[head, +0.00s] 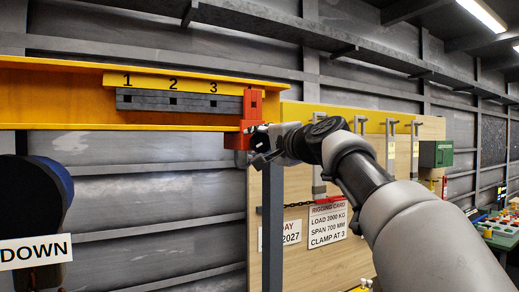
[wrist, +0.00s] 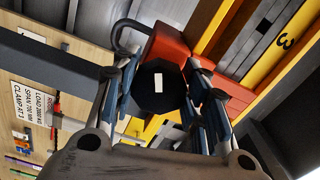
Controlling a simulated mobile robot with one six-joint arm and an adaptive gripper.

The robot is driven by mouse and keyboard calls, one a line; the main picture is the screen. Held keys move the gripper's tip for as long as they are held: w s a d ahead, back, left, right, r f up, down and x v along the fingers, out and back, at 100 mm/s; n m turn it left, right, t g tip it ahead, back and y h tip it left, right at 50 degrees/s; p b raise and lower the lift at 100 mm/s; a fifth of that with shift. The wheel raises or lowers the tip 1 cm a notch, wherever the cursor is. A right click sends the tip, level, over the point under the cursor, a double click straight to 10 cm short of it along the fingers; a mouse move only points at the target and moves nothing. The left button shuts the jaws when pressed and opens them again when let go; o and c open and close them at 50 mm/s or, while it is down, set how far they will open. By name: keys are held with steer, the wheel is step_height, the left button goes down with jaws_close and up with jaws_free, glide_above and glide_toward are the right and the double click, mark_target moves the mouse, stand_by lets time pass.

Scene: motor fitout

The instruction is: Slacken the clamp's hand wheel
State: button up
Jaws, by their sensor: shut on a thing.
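The red clamp (head: 251,112) sits on the yellow beam (head: 60,92), just right of the mark 3. It also shows in the wrist view (wrist: 172,42) behind the hand wheel. The dark hand wheel (wrist: 158,98) with a white mark on its face lies between the fingers of my gripper (wrist: 160,90), one finger on each side. My gripper (head: 266,152) is shut on the wheel below the clamp's right side in the head view. There the wheel is mostly hidden by my gripper.
A grey slotted bar (head: 180,101) runs along the beam under the numbers 1, 2 and 3. A wooden board (head: 300,255) behind my arm carries hanging tools and a rigging card (head: 328,219) reading "CLAMP AT 3". A dark post (head: 272,225) stands below the clamp. A "DOWN" sign (head: 36,251) is at left.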

steer(key=n+b, duration=0.2)
steer(key=n, duration=0.4)
steer(key=shift+f, duration=0.1)
steer(key=shift+n, duration=0.3)
stand_by(0.3)
steer(key=o, duration=1.1)
steer(key=shift+d, duration=0.1)
steer(key=v, duration=1.2)
